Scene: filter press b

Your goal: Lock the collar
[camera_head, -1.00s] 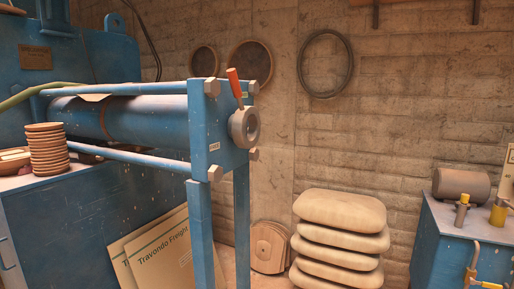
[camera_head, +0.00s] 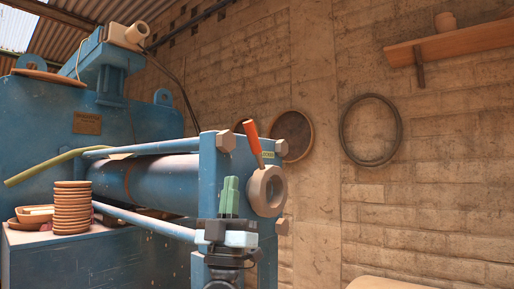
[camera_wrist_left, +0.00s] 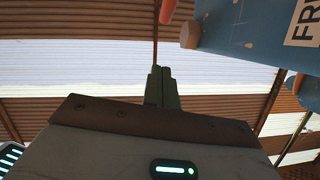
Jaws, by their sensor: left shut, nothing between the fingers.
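The collar (camera_head: 267,191) is a grey ring on the end plate of the blue press (camera_head: 213,170). Its red-handled lever (camera_head: 253,143) points up and slightly left. My left gripper (camera_head: 229,196) is upright in front of the end plate, left of and a little below the collar, apart from the lever. Its green fingers are together and empty. In the left wrist view the shut fingers (camera_wrist_left: 162,88) point up toward the roof, and the tip of the red handle (camera_wrist_left: 167,10) shows at the top edge. My right gripper is not in view.
The press's blue end plate also fills the upper right of the left wrist view (camera_wrist_left: 255,32). A stack of brown discs (camera_head: 72,208) stands on the ledge at left. Hoops hang on the brick wall behind. The space right of the collar looks open.

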